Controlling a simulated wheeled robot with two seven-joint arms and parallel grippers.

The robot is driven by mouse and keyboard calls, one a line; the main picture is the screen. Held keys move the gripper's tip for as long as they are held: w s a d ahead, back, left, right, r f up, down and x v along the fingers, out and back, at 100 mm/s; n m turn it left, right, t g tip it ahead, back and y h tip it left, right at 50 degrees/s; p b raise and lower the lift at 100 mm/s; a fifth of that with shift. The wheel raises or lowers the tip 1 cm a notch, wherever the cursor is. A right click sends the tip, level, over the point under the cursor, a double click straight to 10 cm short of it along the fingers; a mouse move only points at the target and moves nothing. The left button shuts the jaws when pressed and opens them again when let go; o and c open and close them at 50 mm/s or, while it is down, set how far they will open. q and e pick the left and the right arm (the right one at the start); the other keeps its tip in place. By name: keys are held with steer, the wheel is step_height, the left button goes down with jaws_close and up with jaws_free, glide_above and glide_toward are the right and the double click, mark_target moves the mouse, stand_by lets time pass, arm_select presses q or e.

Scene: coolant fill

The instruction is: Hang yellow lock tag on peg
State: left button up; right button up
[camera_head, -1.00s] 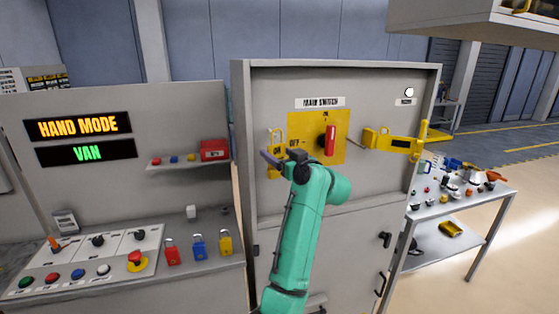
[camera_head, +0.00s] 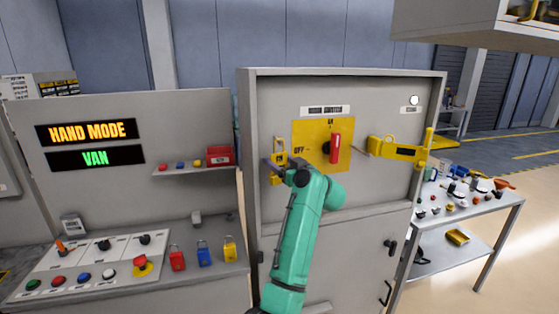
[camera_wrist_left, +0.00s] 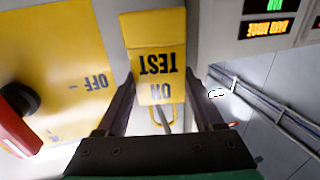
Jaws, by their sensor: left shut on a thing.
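The yellow lock tag (camera_wrist_left: 158,65), printed "ON TEST" and seen upside down, is between the fingers of my left gripper (camera_wrist_left: 165,103) in the left wrist view. A loop shows at its printed end. In the head view the left gripper (camera_head: 283,166) is at the cabinet's left side, beside the yellow switch plate (camera_head: 308,133). The yellow tag (camera_head: 280,156) shows partly behind its fingers. The gripper is shut on it. I cannot make out the peg near the tag; the fingers may hide it. My right gripper is not in view.
The red switch handle (camera_head: 335,148) stands just right of my gripper. A yellow bracket (camera_head: 395,149) sticks out at the cabinet's right. Red, blue and yellow padlocks (camera_head: 230,250) stand on the left console. A table with small parts (camera_head: 485,215) is at the right.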

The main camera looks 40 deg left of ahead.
arm_select(q)
steer(key=o, duration=1.4)
steer(key=shift+c, duration=0.2)
steer(key=shift+d, duration=0.1)
steer(key=shift+s+d+f+b, duration=0.15)
steer(key=shift+d+b, duration=0.15)
steer(key=b+v, duration=0.5)
steer(key=v, duration=0.8)
steer(key=shift+d+r, duration=0.2)
steer(key=shift+d, duration=0.2)
steer(key=shift+f, duration=0.1)
